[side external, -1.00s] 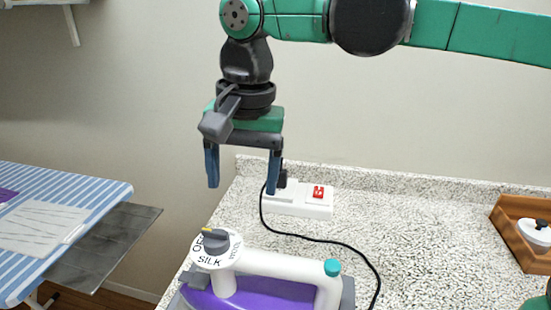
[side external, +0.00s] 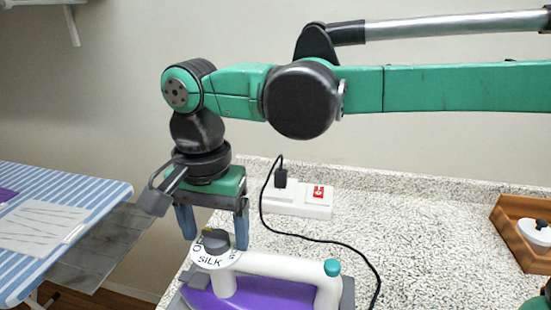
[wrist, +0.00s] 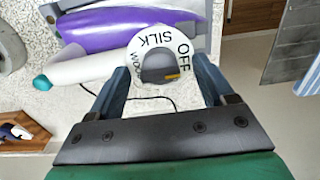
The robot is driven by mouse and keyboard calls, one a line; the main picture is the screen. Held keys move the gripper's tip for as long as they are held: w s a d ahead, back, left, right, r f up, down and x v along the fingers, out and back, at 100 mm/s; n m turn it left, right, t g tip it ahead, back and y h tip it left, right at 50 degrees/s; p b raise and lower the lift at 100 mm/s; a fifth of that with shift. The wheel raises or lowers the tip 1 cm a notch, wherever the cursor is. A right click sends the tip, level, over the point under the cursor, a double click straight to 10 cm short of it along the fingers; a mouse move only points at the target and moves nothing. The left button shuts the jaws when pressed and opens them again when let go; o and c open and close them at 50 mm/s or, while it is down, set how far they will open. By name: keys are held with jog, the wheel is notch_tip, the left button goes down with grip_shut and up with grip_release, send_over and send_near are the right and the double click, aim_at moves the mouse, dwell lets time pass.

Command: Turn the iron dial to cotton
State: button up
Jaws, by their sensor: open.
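The iron (side external: 262,287) is purple and white and stands on the speckled counter. Its white dial ring reads SILK and OFF, with a partly hidden wool label. The dark grey knob (side external: 215,242) has a yellow mark, which in the wrist view (wrist: 157,66) lies at the knob's lower right, past OFF. No cotton label is readable. My gripper (side external: 216,243) is open, pointing down, one finger on each side of the knob. The wrist view shows gaps between the fingers (wrist: 161,66) and the knob; contact is not visible.
A white power strip (side external: 300,199) with a red switch stands behind the iron, and a black cord (side external: 325,240) runs from it. A wooden tray (side external: 515,225) is at right. A striped ironing board (side external: 85,210) is at left. The counter's middle right is clear.

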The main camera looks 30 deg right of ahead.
grip_shut()
